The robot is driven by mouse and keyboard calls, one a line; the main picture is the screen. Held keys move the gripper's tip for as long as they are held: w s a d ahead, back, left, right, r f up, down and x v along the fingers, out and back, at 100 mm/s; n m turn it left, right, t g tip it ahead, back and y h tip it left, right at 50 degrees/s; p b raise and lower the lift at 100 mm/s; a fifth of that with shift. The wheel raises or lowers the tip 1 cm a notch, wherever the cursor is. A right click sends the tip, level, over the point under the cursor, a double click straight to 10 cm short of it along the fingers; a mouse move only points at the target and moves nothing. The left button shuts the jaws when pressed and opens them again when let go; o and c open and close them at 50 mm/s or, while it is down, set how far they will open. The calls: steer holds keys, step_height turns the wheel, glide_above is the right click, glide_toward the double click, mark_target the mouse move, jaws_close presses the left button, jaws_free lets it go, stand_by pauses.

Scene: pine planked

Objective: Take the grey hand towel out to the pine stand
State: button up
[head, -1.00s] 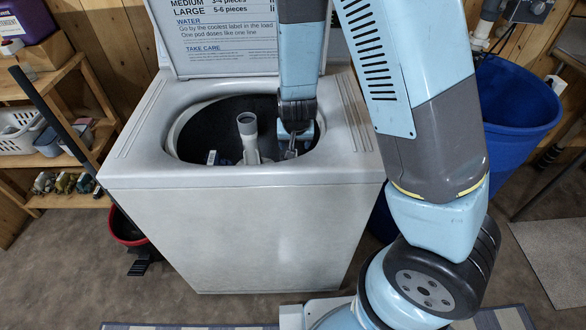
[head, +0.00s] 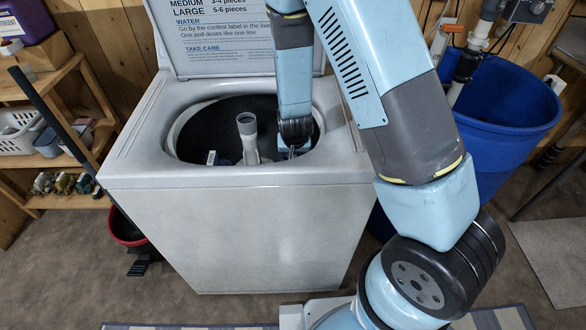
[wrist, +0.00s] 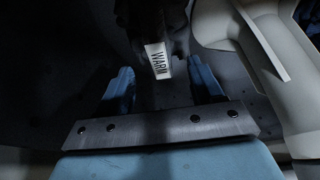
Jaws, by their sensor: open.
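My gripper (wrist: 160,66) is open inside the tub of the white top-loading washer (head: 240,225). Its two blue fingers stand apart on either side of a dark piece of cloth (wrist: 152,22) with a white "WARM" label (wrist: 158,60). The cloth lies ahead of and between the fingertips; whether they touch it I cannot tell. In this shadow I cannot confirm that it is the grey hand towel. In the head view my gripper (head: 291,150) is low in the tub, right of the agitator, and the cloth there is hidden. No pine stand can be made out for certain.
The pale agitator (head: 248,142) stands close beside my gripper, on the right in the wrist view (wrist: 245,50). The tub rim surrounds the arm, and the raised lid (head: 215,40) is behind. A blue bin (head: 510,120) stands right; wooden shelves (head: 60,85) stand left.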

steer(key=shift+x, duration=2.15)
jaws_close()
